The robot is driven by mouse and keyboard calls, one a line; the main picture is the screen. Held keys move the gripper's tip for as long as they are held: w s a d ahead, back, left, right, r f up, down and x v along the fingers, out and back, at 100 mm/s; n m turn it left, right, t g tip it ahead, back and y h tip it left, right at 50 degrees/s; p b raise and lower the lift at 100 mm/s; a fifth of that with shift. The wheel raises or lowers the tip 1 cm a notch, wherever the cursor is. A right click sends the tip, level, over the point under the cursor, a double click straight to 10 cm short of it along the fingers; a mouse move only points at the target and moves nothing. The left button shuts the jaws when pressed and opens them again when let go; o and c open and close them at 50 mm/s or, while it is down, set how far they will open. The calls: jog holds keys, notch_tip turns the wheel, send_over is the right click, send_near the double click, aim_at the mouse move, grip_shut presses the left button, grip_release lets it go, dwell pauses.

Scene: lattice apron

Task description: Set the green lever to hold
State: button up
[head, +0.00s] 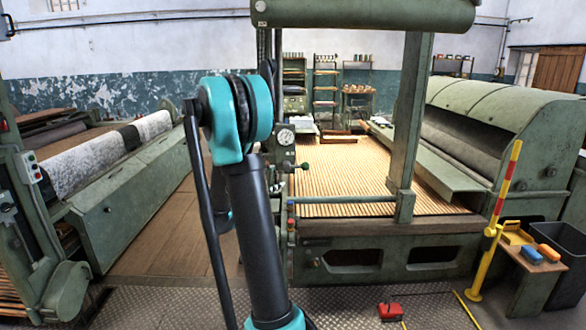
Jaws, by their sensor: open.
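A small lever with a green ball knob (304,166) sticks out to the right from the machine's front post, just below a round white dial (286,136). It lies just right of my arm in the picture. Its lettering and setting are too small to read. My arm, with a teal joint and black links, rises through the left middle of the view. My gripper is not visible, so I cannot tell how far it is from the lever.
A slatted wooden apron (345,165) lies behind a green rail (345,200). A yellow-and-red post (496,220) and a small table (530,262) with blue and orange blocks stand at right. A red box (390,311) sits on the floor plating.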

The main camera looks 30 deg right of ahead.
aim_at(302, 167)
jog(key=w+d, duration=0.1)
jog(key=d, duration=0.4)
jog(key=w+d, duration=0.1)
jog(key=d, duration=0.5)
jog(key=w+d, duration=0.1)
jog(key=d, duration=0.4)
jog(key=shift+d, duration=0.15)
jog(key=shift+s, duration=0.1)
jog(key=shift+c, duration=0.3)
grip_shut()
